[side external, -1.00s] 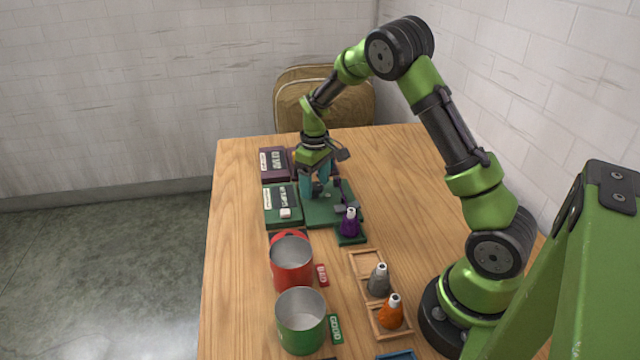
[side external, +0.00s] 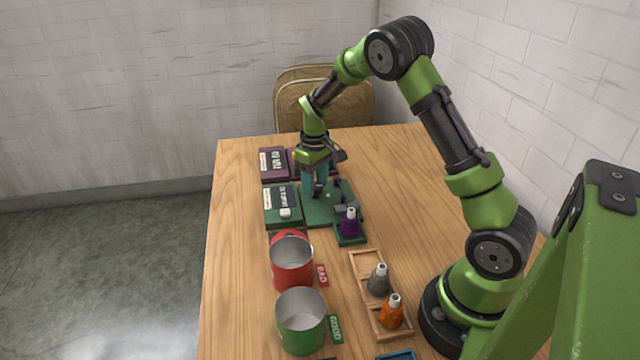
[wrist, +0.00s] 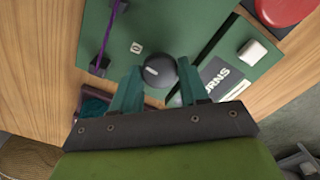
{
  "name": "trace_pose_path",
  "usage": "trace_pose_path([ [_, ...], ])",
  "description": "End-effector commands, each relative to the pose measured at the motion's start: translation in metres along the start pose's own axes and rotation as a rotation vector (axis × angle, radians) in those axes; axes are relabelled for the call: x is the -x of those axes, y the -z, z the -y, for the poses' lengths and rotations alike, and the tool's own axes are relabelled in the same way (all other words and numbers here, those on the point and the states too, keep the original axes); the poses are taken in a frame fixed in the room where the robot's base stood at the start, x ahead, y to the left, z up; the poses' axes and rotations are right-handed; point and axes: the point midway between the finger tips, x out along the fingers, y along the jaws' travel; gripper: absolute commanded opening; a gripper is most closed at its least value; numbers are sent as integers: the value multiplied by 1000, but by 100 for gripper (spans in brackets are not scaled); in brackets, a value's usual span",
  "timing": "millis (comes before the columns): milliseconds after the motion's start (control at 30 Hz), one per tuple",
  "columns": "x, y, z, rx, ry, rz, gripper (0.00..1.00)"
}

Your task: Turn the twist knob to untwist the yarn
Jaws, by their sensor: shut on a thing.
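The twist knob (wrist: 158,72) is round and black with a pale mark, on a green board (wrist: 152,30). My gripper (wrist: 160,68) points down at the board, its two teal fingers shut on the knob from either side in the wrist view. In the side external view my gripper (side external: 318,188) stands over the green board (side external: 322,212) and its fingers hide the knob. A purple yarn strand (wrist: 106,34) runs taut along the board's left part in the wrist view. A green counter box labelled TURNS (wrist: 218,76) sits beside the board; it also shows in the side external view (side external: 273,208).
A purple box (side external: 272,163) stands behind the board. A purple bottle (side external: 349,222) is at its front right. Red (side external: 290,262) and green (side external: 301,322) cans stand in front. A wooden rack (side external: 362,262) holds grey and orange bottles. The table's right back is clear.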

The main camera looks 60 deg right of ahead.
Motion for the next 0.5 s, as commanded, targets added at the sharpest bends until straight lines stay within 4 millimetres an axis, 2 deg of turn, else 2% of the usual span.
trace_pose_path([
  [500, 1, 0, 0, -451, 1, 0, 14],
])
